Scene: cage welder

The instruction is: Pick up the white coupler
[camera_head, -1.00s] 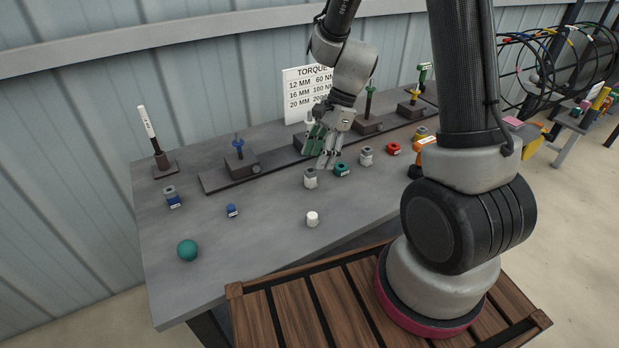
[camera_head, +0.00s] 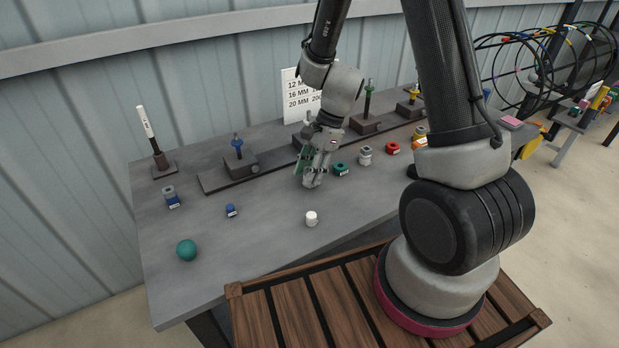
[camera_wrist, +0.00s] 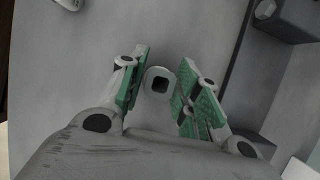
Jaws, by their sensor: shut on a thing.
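My gripper (camera_wrist: 161,95), with green finger pads, is low at the middle of the grey table. It also shows in the head view (camera_head: 312,178). It is shut on a white coupler (camera_wrist: 160,76), a rounded piece with a dark square hole in its top, seen between the pads in the wrist view. In the head view the fingers mostly hide this coupler. A small plain white cylinder (camera_head: 312,219) stands apart, nearer the table's front edge.
A green coupler (camera_head: 341,169), a grey-white coupler (camera_head: 365,155) and a red one (camera_head: 392,148) stand to the right. Blue pieces (camera_head: 172,198) (camera_head: 231,211) and a green ball (camera_head: 186,250) are left. Posts on blocks (camera_head: 240,163) line the back.

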